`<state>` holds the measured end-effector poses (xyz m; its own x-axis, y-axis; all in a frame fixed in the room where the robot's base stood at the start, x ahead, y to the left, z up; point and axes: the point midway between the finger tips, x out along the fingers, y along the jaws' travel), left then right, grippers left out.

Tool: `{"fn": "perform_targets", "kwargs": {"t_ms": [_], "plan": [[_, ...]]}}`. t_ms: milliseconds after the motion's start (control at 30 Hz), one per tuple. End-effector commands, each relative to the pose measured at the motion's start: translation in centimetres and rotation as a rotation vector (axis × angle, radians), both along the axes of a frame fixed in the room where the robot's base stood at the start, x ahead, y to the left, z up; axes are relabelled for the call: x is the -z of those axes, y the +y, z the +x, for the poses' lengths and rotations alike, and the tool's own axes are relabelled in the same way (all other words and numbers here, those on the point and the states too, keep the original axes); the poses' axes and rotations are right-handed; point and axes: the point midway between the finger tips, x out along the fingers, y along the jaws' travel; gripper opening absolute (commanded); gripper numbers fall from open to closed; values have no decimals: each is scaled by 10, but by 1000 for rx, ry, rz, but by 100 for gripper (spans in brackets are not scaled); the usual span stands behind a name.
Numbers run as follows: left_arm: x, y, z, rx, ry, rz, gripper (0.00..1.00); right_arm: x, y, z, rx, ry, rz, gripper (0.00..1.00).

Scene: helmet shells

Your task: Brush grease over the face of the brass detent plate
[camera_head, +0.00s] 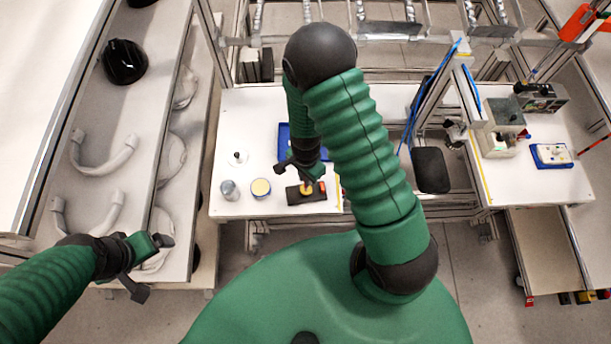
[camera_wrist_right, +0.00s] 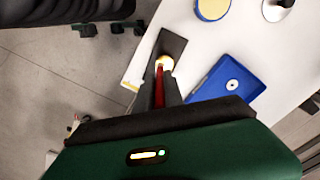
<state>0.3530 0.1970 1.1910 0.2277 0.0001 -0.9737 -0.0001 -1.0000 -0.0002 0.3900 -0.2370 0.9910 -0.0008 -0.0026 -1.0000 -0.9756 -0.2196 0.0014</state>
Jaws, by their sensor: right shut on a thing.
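My right gripper (camera_head: 304,176) is over the white bench in the head view. In the right wrist view its fingers (camera_wrist_right: 159,88) are shut on a slim red-handled brush (camera_wrist_right: 159,76). A black block (camera_head: 294,195) lies below, with the round, yellowish brass detent plate (camera_head: 306,188) on it. In the right wrist view the brush points at the plate (camera_wrist_right: 166,61); I cannot tell whether its tip touches. A tin with a yellow top (camera_head: 261,187), possibly grease, stands left of the block. My left gripper (camera_head: 152,264) is open and empty at the lower left.
A grey metal cup (camera_head: 230,190) and a small white piece (camera_head: 238,158) stand on the bench's left part. A blue tray (camera_wrist_right: 230,82) lies beside the block. Shelves with a black helmet shell (camera_head: 124,62) are at left. A second bench (camera_head: 545,185) is at right.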

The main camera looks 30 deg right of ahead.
Motion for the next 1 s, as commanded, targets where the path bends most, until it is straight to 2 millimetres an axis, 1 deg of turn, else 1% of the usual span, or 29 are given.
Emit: {"fn": "perform_targets", "kwargs": {"t_ms": [867, 1000], "plan": [[15, 0, 0, 0, 0, 0, 90, 19, 0, 0, 0, -1, 0, 0], [13, 0, 0, 0, 0, 0, 90, 17, -1, 0, 1, -1, 0, 0]]}}
